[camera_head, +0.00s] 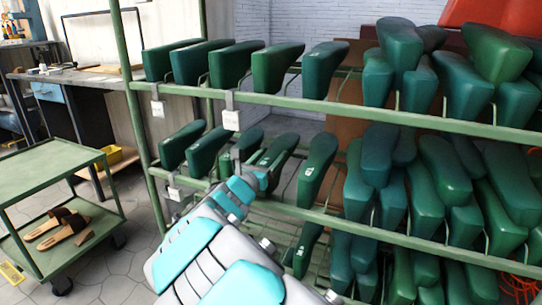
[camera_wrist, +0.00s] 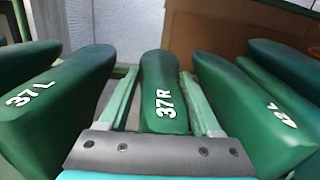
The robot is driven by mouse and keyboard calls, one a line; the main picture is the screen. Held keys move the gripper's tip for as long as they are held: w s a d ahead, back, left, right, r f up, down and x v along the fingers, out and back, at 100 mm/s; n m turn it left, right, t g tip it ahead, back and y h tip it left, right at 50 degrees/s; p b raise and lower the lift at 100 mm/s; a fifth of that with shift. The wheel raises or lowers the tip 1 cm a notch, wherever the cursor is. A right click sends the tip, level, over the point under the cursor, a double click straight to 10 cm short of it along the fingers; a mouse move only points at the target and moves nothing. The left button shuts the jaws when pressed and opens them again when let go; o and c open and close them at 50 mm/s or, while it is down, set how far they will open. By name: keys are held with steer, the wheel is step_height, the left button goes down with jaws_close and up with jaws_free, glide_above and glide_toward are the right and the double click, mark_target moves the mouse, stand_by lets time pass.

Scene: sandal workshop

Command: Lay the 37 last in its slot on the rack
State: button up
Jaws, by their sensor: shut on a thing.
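The 37 R last (camera_wrist: 162,90), green with white lettering, is between the two fingers of my gripper (camera_wrist: 159,75) in the wrist view. My gripper is shut on it. In the head view my gripper (camera_head: 262,174) is at the middle level of the green rack (camera_head: 390,118), and the held last (camera_head: 280,148) lies in line with the row there. The 37 L last (camera_wrist: 62,85) is to its left in the wrist view, with a gap between. I cannot tell whether the held last touches the rack; its underside is hidden.
Another last (camera_wrist: 255,100) stands close on the right; its number is hard to read. More lasts (camera_head: 283,68) fill the level above, and a dense stack (camera_head: 440,170) is on the right. A green cart (camera_head: 50,175) with sandals (camera_head: 58,226) stands left. The floor between is clear.

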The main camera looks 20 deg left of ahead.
steer(key=shift+f, duration=0.1)
steer(key=o, duration=1.5)
steer(key=shift+c, duration=0.2)
